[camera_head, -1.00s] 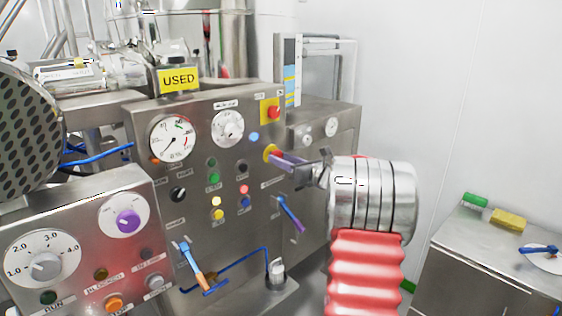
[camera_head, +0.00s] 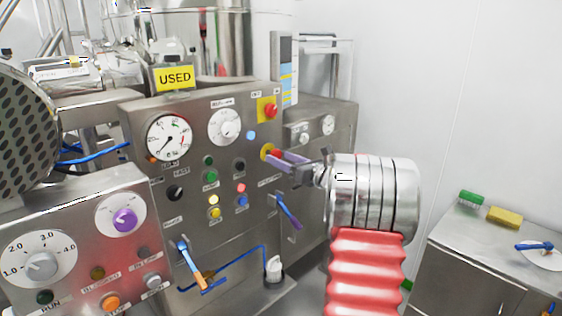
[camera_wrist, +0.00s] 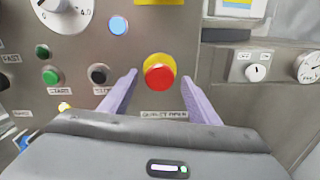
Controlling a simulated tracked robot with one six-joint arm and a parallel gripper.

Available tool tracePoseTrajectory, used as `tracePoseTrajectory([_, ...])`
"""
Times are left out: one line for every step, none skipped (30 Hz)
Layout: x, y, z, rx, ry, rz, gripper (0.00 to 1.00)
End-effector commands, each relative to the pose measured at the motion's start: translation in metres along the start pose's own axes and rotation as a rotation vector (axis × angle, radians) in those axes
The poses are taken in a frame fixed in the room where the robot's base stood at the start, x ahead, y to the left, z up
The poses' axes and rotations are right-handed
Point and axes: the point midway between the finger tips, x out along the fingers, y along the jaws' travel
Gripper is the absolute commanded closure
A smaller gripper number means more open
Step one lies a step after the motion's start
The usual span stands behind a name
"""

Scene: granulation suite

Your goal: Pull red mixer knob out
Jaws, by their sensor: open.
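The red mixer knob (camera_wrist: 159,76) sits on a yellow round base on the steel panel, above a small label, in the wrist view. In the head view mostly its yellow base (camera_head: 266,151) shows, with the red part hidden behind my fingers. My gripper (camera_wrist: 159,80) is open, with one purple finger on each side of the knob and gaps between them in the wrist view. In the head view my gripper (camera_head: 276,160) reaches in from the right, its fingertips close to the panel. I cannot tell whether they touch it.
A red button on a yellow square plate (camera_head: 270,111) is just above the knob. A blue-purple lever (camera_head: 289,212) hangs below my gripper. Dials and coloured buttons fill the panel to the left. A steel table (camera_head: 480,240) with a yellow sponge (camera_head: 505,217) stands at the right.

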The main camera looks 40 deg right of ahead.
Motion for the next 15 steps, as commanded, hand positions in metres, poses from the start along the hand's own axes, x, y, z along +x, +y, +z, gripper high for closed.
tracePoseTrajectory([0.000,0.000,0.000,0.000,0.000,0.000,0.44])
tracePoseTrajectory([0.000,0.000,0.000,0.000,0.000,0.000,0.44])
tracePoseTrajectory([0.000,0.000,0.000,0.000,0.000,0.000,0.44])
tracePoseTrajectory([-0.001,0.000,0.000,0.000,0.000,0.000,0.44])
tracePoseTrajectory([-0.002,0.000,0.000,0.000,0.000,0.000,0.44])
tracePoseTrajectory([-0.003,0.000,0.000,0.000,0.000,0.000,0.44])
tracePoseTrajectory([-0.005,0.000,0.000,0.000,-0.001,0.000,0.44])
tracePoseTrajectory([-0.007,0.000,0.001,0.000,-0.001,0.000,0.44])
tracePoseTrajectory([-0.011,-0.001,0.001,-0.001,-0.001,-0.001,0.44])
tracePoseTrajectory([-0.015,-0.001,0.001,-0.001,-0.001,-0.002,0.44])
tracePoseTrajectory([-0.019,-0.001,0.001,-0.001,-0.001,-0.003,0.44])
tracePoseTrajectory([-0.024,-0.001,0.001,0.000,-0.001,-0.003,0.44])
tracePoseTrajectory([-0.028,-0.001,0.001,-0.001,-0.001,-0.002,0.44])
tracePoseTrajectory([-0.033,-0.001,0.001,-0.001,-0.001,-0.002,0.44])
tracePoseTrajectory([-0.040,-0.001,0.000,-0.001,0.000,-0.003,0.44])
